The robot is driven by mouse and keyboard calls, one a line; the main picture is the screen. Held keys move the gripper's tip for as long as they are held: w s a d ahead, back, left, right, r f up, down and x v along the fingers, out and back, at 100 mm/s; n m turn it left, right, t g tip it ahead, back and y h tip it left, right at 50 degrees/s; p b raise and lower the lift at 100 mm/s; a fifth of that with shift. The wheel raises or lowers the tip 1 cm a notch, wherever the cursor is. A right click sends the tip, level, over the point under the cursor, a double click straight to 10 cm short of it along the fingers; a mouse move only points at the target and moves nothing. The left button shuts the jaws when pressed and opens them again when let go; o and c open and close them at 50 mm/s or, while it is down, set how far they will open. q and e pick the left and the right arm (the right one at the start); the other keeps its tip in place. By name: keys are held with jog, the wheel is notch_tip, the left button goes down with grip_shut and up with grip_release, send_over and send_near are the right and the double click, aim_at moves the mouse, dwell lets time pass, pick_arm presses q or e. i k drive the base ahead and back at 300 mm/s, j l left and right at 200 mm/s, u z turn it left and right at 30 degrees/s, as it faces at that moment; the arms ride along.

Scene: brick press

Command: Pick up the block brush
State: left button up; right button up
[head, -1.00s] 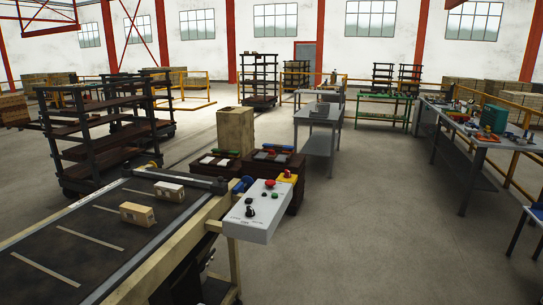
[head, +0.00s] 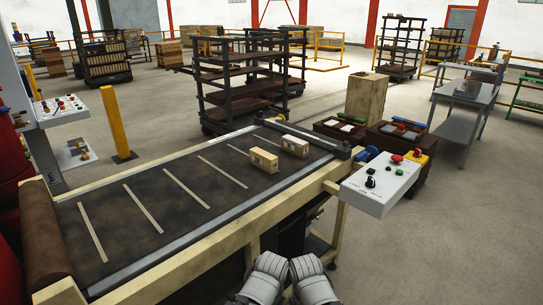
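I cannot pick out the block brush for certain. Small items with green, red and blue parts lie on two dark brown boxes (head: 396,141) beyond the end of the conveyor; they are too small to tell what they are. My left gripper (head: 266,274) and my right gripper (head: 309,273) show as grey shapes side by side at the bottom edge, in front of the conveyor frame. Their fingertips cannot be made out, and neither visibly holds anything.
The conveyor belt (head: 150,205) crosses in front of me, with two tan blocks (head: 263,161) near its far end. A control box (head: 378,185) with knobs and buttons sticks out at its right. Dark shelf racks (head: 245,85) stand behind. The floor at the right (head: 470,240) is clear.

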aim_at(400, 128)
jog(key=i+l+z, duration=0.8)
jog(key=i+l, duration=0.15)
jog(key=i+l+z, duration=0.2)
jog(key=i+z, duration=0.2)
jog(key=i, duration=0.15)
jog(key=i+z, duration=0.15)
jog(key=i, duration=1.65)
jog(key=i+u, duration=0.1)
jog(key=i, duration=0.45)
jog(key=i+l+u, duration=0.1)
jog(key=i, duration=0.45)
jog(key=i+l, duration=0.15)
jog(key=i, duration=0.4)
jog(key=i+j+u, duration=0.1)
jog(key=i+u, duration=0.5)
jog(key=u, duration=0.15)
jog(key=i+u, duration=0.35)
jog(key=i+j+u, duration=0.15)
jog(key=i+u, duration=0.3)
jog(key=i, duration=0.2)
jog(key=i+j+z, duration=0.5)
jog(key=i+j, duration=0.3)
